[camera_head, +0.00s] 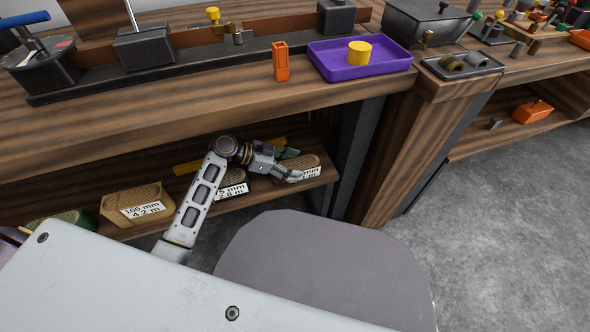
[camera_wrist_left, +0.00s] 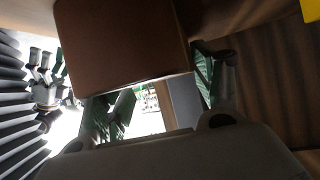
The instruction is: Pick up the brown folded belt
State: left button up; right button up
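Several folded belts with white labels lie on the low shelf under the workbench. A brown folded belt (camera_head: 309,163) lies at the right end of the shelf, its label partly covered by my left gripper (camera_head: 290,163). The left gripper's fingers are spread apart at this belt. In the left wrist view, a brown block-like belt (camera_wrist_left: 125,45) fills the upper middle. The left gripper's green fingers (camera_wrist_left: 158,95) show on either side of its lower edge; I cannot tell whether they touch it.
Another brown belt (camera_head: 232,177) and a tan belt labelled 100 mm (camera_head: 136,198) lie further left on the shelf (camera_head: 325,174). The workbench top (camera_head: 200,108) overhangs them. A purple tray (camera_head: 330,72) with a yellow cylinder stands above. A grey stool-like seat (camera_head: 320,265) stands in front.

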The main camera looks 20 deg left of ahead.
aim_at(292, 165)
pick_arm(q)
jog(key=c, duration=1)
jog(key=shift+c, duration=0.2)
jog(key=shift+r, duration=0.15)
jog(key=shift+r+p, duration=0.35)
jog(key=shift+r, duration=0.2)
notch_tip(292, 165, up, 7)
jog(key=p, duration=0.2)
jog(key=shift+r+p, duration=0.15)
jog(key=shift+p, duration=0.2)
jog(key=shift+r, duration=0.75)
pick_arm(e)
notch_tip(292, 165, up, 7)
jog(key=d+g+h, duration=0.1)
jog(key=shift+s+d+n+g, duration=0.2)
jog(key=shift+n+g, duration=0.1)
jog(key=shift+n, duration=0.1)
